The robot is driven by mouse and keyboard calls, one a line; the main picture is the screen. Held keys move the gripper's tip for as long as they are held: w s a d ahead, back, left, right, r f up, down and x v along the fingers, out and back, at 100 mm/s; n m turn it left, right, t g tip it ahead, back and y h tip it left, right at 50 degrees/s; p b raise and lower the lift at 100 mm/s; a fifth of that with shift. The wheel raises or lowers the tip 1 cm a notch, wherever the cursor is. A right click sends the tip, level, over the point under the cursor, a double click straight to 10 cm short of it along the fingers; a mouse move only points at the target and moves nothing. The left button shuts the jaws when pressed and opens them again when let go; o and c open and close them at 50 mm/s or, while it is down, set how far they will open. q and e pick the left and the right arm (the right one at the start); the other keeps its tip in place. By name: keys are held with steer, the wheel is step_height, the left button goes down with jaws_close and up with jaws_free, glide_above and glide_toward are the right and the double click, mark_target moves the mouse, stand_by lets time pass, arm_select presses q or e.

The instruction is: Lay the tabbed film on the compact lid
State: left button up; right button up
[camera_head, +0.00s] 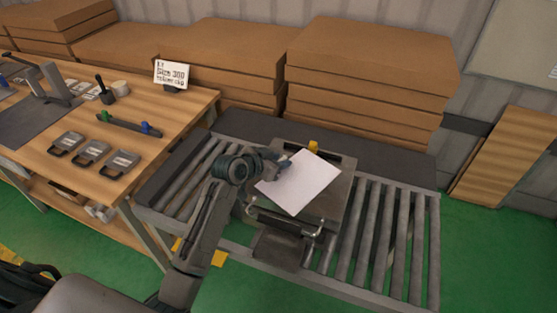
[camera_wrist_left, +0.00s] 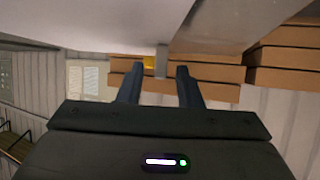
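The tabbed film is a white sheet (camera_head: 300,182) in the head view, turned at an angle over the grey metal unit with the lid (camera_head: 338,200) on the roller conveyor. I cannot tell whether it lies flat on the lid. My left gripper (camera_head: 281,163) is at the sheet's upper left edge. In the left wrist view its two fingers (camera_wrist_left: 160,84) stand apart, with a narrow grey tab (camera_wrist_left: 161,60) between them and a visible gap on each side. A pale surface (camera_wrist_left: 80,20), probably the film, fills the upper left there. My right gripper is not in view.
Free rollers (camera_head: 390,240) lie right of the unit. Stacked cardboard boxes (camera_head: 370,65) stand behind the conveyor. A wooden workbench (camera_head: 60,160) at left holds several grey tagged parts (camera_head: 120,163), a tool rack and a sign (camera_head: 171,74). The unit has front handles (camera_head: 285,220).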

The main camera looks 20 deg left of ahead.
arm_select(q)
steer(key=b+v, duration=0.2)
steer(key=v, duration=0.8)
steer(key=shift+s+a+r, duration=0.2)
steer(key=shift+s, duration=0.05)
steer(key=shift+s+a+r, duration=0.15)
steer(key=shift+s+r, duration=0.2)
steer(key=shift+s, duration=0.2)
